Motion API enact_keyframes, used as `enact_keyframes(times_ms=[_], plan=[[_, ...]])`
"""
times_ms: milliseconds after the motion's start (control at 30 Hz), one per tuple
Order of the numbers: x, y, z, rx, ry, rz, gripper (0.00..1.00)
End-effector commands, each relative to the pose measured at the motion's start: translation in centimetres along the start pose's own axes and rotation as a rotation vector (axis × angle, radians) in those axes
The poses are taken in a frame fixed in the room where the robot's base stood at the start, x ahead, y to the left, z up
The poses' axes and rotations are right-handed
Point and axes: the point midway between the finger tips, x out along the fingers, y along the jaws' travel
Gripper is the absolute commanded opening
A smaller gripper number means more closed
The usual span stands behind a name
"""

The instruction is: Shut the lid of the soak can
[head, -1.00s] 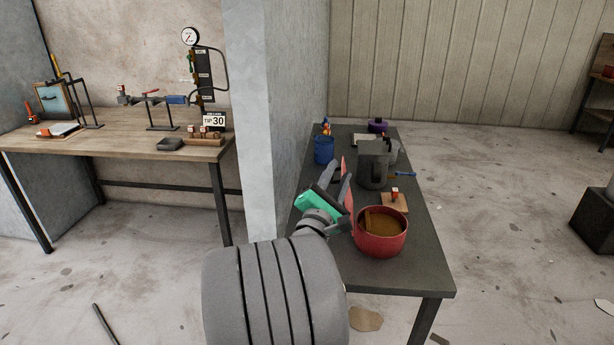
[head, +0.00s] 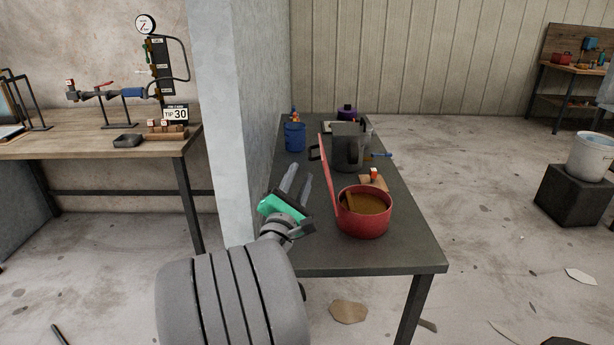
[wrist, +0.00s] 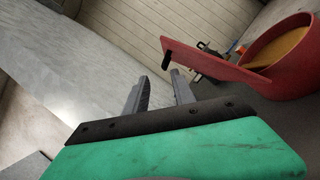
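The soak can is a round red can (head: 364,218) with brown liquid inside, at the near end of the dark table. A brown block-like piece stands in it. Its flat red lid (head: 328,172) is open, standing almost upright at the can's left rim, with a dark knob on its outer face. In the wrist view the lid (wrist: 215,62) sticks out from the can (wrist: 292,62) toward the upper left, knob near its free end. My gripper (head: 299,172) is left of the lid, apart from it. Its two fingers (wrist: 160,82) have an empty gap between them.
A concrete wall end (head: 240,130) stands close left of my gripper. Open floor lies to the right.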

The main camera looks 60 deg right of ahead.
Motion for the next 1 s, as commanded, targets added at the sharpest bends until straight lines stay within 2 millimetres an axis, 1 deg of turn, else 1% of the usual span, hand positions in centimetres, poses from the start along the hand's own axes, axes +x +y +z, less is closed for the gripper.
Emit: enact_keyframes(times_ms=[33,167,267,400,500,600,867,1000], plan=[[-0.4,-0.9,-0.9,0.000,-0.001,0.000,0.31],[0.4,-0.8,-0.8,-0.001,-0.002,0.000,0.31],[2.1,-0.7,-0.5,-0.001,-0.003,-0.003,0.31],[4.9,-0.7,-0.5,0.000,-0.003,-0.002,0.31],[6.5,-0.7,-0.6,-0.001,-0.001,-0.002,0.31],[7.3,-0.7,-0.7,-0.001,-0.001,-0.001,0.31],[7.5,-0.7,-0.8,0.000,0.001,0.001,0.31],[7.5,-0.7,-0.8,0.000,0.000,0.001,0.19]])
